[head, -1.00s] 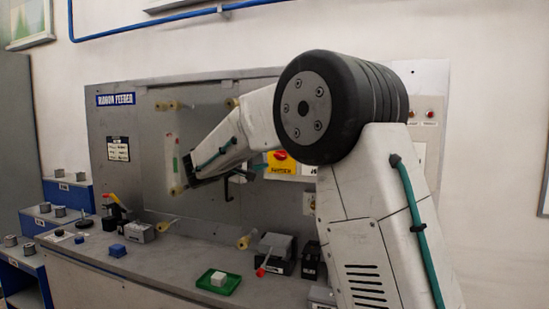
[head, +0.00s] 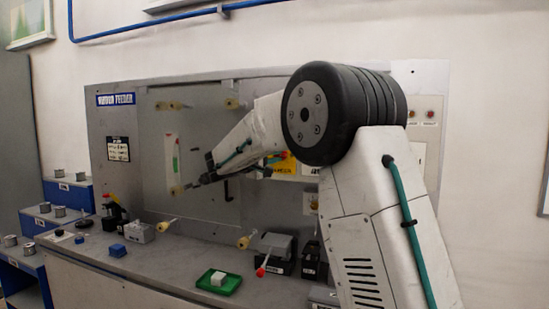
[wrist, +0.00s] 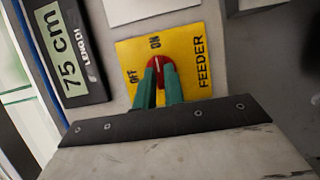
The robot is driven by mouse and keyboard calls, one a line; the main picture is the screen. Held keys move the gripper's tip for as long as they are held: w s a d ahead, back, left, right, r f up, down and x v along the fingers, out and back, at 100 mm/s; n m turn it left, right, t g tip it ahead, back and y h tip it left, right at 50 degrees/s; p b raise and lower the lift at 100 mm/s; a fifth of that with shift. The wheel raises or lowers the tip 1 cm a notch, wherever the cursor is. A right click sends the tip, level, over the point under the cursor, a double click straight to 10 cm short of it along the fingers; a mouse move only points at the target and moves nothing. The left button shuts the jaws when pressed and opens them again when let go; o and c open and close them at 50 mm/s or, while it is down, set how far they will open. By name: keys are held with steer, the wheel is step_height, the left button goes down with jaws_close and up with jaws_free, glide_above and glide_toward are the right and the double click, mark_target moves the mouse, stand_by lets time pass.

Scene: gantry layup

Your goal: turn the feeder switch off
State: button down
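The feeder switch is a round red knob (wrist: 160,68) on a yellow plate (wrist: 193,45) lettered OFF, ON and FEEDER in the wrist view. A white line on the knob points toward ON. My gripper (wrist: 159,76) has its green fingers close together at the knob, one on each side of its handle. They look shut on it, though the fingers partly hide the contact.
A dark label reading 75 cm (wrist: 72,50) is left of the switch plate in the wrist view. The panel (head: 150,95) stands behind a bench holding a green tray (head: 206,284), a blue block (head: 117,250) and a red-handled device (head: 275,255).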

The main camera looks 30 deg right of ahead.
steer(key=shift+f+n, duration=0.1)
steer(key=shift+n, duration=0.2)
steer(key=n, duration=0.2)
steer(key=n+h, duration=0.1)
steer(key=n, duration=0.1)
steer(key=shift+f+t+h, duration=0.15)
steer(key=shift+t+h, duration=0.15)
steer(key=shift+t, duration=0.1)
steer(key=n+t, duration=0.1)
steer(key=n, duration=0.1)
steer(key=n+t, duration=0.1)
steer(key=n, duration=0.2)
steer(key=shift+s+d+f+h, duration=0.1)
steer(key=shift+s+f+h, duration=0.05)
steer(key=shift+h, duration=0.15)
steer(key=n+t, duration=0.2)
steer(key=n, duration=0.2)
steer(key=n+t+y, duration=0.1)
steer(key=n, duration=0.3)
steer(key=n+t, duration=0.2)
steer(key=n, duration=0.2)
steer(key=shift+s+d+f+t+y, duration=0.1)
steer(key=shift+s+d+t+y, duration=0.05)
steer(key=shift+s+t+y, duration=0.2)
steer(key=shift+w+n, duration=0.1)
steer(key=shift+n, duration=0.4)
steer(key=c, duration=1.5)
jaws_free()
